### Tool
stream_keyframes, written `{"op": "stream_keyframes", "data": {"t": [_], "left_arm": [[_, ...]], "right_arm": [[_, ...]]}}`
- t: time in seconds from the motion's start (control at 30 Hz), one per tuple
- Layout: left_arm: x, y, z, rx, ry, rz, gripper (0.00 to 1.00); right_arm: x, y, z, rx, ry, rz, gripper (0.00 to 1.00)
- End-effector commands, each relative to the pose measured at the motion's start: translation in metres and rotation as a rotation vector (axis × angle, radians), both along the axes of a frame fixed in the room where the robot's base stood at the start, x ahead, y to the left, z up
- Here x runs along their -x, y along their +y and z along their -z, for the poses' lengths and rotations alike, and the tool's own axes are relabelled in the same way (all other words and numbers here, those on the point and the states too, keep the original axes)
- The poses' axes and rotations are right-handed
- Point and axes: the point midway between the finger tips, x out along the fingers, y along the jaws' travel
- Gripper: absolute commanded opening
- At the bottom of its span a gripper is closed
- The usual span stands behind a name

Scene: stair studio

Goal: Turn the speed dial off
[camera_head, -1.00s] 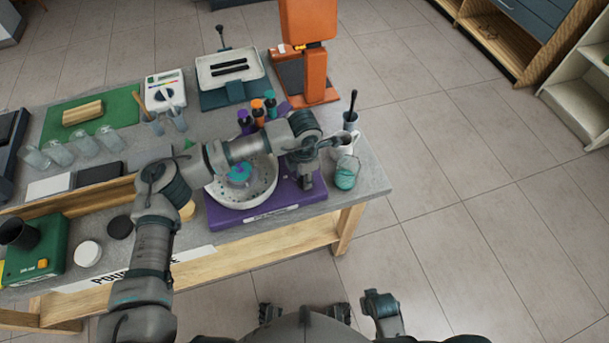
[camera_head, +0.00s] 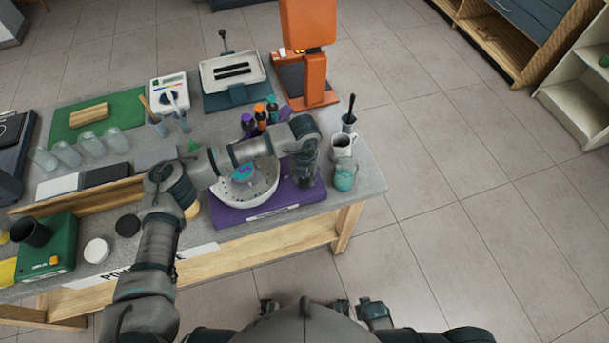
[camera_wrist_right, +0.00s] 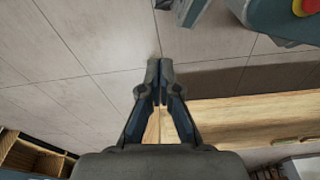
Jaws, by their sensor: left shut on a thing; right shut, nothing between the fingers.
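The purple wheel base (camera_head: 266,213) stands at the table's front right, with a white splash bowl (camera_head: 237,195) and a teal and purple piece (camera_head: 243,172) in it. My left gripper (camera_head: 306,184) points down at the right part of the base, right of the bowl. It is shut on the speed dial, which the gripper itself hides, so the dial's setting cannot be read. My right gripper (camera_wrist_right: 160,68) shows in the right wrist view, shut and empty, its fingertips together above the floor and apart from the table.
Several small bottles (camera_head: 260,116) stand behind the bowl. An orange machine (camera_head: 305,60) stands at the back. The floor right of the table is clear.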

Motion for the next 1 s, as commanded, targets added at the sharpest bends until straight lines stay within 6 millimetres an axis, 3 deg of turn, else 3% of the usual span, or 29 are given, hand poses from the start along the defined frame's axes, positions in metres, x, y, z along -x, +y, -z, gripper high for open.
{"op": "stream_keyframes", "data": {"t": [0.5,1.0], "left_arm": [[0.000,0.000,-0.001,0.001,-0.001,-0.406,0.00],[0.000,-0.001,0.001,0.001,0.001,-0.532,0.00]], "right_arm": [[0.029,-0.004,0.034,0.002,0.018,-0.006,0.00],[0.040,-0.007,0.045,0.004,0.024,-0.009,0.00]]}}
